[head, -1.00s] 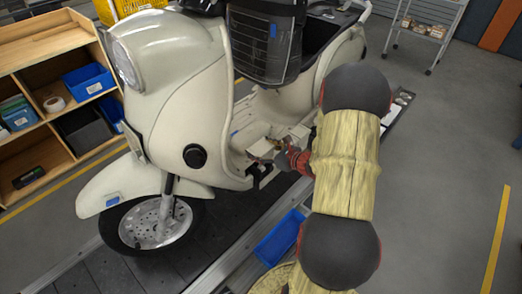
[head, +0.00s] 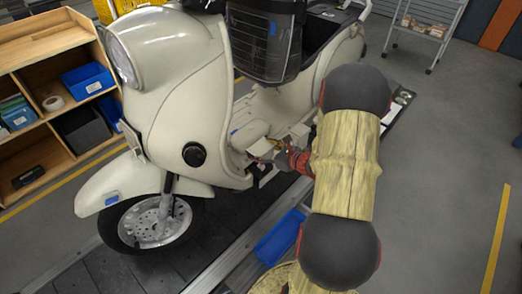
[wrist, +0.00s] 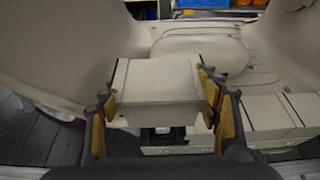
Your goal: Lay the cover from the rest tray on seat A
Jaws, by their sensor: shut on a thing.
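My gripper (wrist: 162,108) is shut on a cream, box-shaped cover (wrist: 158,80), with a finger on each side of it. In the head view my gripper (head: 281,150) and the cover (head: 260,148) are small, beside the scooter's step-through floor. In the wrist view a dark recess (wrist: 163,137) shows just below the cover's near edge. I cannot tell if this is seat A, or whether the cover touches anything beneath it. No label for seat A is readable.
The cream scooter (head: 185,95) stands on the dark slat conveyor (head: 90,270). Cream blocks (wrist: 275,120) lie right of my gripper, close to its finger. A blue tray (head: 279,237) sits beside the conveyor. A wooden shelf (head: 40,45) stands left.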

